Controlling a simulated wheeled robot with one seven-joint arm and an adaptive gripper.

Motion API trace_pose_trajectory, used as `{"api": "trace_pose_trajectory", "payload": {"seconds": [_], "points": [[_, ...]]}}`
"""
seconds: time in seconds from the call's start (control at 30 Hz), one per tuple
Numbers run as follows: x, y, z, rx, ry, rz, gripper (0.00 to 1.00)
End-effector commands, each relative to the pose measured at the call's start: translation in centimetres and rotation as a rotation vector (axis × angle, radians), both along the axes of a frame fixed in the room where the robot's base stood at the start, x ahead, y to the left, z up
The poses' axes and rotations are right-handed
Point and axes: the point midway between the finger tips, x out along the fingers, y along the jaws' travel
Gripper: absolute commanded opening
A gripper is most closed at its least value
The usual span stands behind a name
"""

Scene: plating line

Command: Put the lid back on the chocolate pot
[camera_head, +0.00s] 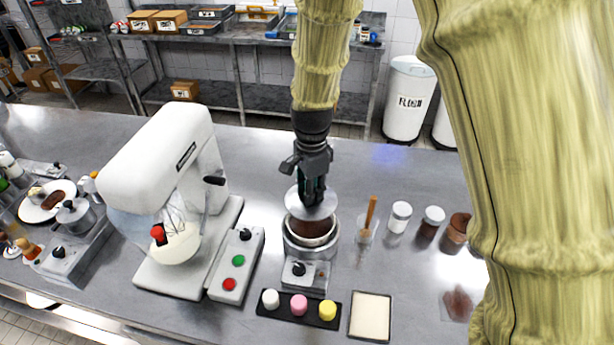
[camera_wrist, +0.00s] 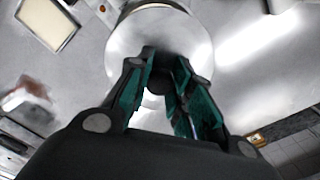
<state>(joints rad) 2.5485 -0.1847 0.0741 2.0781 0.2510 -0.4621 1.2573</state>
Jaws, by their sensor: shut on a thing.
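The chocolate pot (camera_head: 311,247) is a metal pot on a small warmer with a black knob, and dark brown chocolate shows inside it. The lid (camera_head: 303,206) is a shiny round metal disc just above the pot, covering the rear part of its opening from the head view. My gripper (camera_head: 311,196) is shut on the lid's knob from above. In the wrist view the lid (camera_wrist: 198,50) lies beyond the teal fingers of my gripper (camera_wrist: 160,85), with the dark knob between them. The front of the pot's mouth is uncovered in the head view; a small gap seems to remain.
A white stand mixer (camera_head: 165,190) and a button box (camera_head: 237,265) stand left. A black tray (camera_head: 299,317) with coloured pieces and a cream pad (camera_head: 370,315) lie in front. A wooden-handled tool (camera_head: 370,215) and jars (camera_head: 400,216) stand right.

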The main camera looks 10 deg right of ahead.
Motion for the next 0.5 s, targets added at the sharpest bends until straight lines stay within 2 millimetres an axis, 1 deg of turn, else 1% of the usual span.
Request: {"api": "trace_pose_trajectory", "payload": {"seconds": [0.17, 0.5], "points": [[0.0, -0.1, -0.6, 0.000, 0.001, -0.001, 0.00], [0.2, -0.1, -3.1, 0.000, 0.004, -0.003, 0.00]]}}
